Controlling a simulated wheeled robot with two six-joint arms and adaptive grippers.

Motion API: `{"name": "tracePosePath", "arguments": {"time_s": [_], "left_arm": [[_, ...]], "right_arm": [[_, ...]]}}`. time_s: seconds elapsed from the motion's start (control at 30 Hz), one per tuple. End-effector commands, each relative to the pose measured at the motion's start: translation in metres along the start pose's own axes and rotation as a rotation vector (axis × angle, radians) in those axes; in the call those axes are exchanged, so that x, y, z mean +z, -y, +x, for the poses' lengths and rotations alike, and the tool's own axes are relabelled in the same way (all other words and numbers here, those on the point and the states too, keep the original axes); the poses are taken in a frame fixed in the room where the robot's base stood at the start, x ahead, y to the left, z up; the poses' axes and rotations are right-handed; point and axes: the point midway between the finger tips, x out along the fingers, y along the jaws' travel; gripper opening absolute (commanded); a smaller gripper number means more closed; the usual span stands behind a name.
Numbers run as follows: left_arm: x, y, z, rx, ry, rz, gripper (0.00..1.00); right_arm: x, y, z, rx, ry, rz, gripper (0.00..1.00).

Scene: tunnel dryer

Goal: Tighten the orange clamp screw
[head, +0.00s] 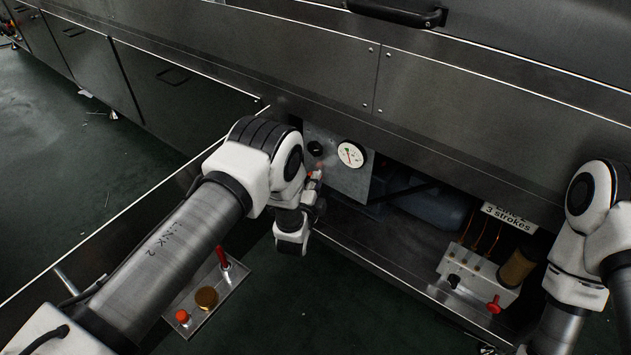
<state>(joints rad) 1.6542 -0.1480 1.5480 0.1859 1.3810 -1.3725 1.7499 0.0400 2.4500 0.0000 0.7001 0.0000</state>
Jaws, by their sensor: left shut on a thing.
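A small orange part (319,173), which looks like the clamp screw, shows at the lower left edge of a grey metal box (349,182) under the dryer's panel. My left gripper (314,188) is at this part, shut on it as far as the view shows. The white wrist and fingers hide most of the screw and whatever it clamps, so its thread and seating cannot be seen. My right arm is at the right edge, with no gripper fingers in sight.
A round white gauge (350,154) sits on the box. At lower left is a plate (222,297) with a red handle, brass knob and orange knob. At right a pump block (470,277) stands below a "3 strokes" sign (509,216). The green floor (75,165) is open at left.

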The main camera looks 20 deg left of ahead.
Motion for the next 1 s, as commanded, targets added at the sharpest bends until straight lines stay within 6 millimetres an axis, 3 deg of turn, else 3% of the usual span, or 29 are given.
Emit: {"name": "tracePosePath", "arguments": {"time_s": [0.4, 0.93, 1.0], "left_arm": [[0.0003, -0.0054, 0.0, -0.079, -0.001, 0.194, 0.0], [0.0002, -0.0052, 0.0001, -0.089, -0.002, 0.221, 0.0], [0.0001, -0.0051, 0.0001, -0.089, -0.002, 0.221, 0.27]], "right_arm": [[0.0, -0.0001, 0.0097, 0.0, 0.0, 0.0, 0.72], [0.0, -0.0001, 0.0102, 0.0, 0.0, 0.0, 0.72], [-0.0001, -0.0001, 0.0102, 0.0, 0.0, 0.0, 0.72]]}}
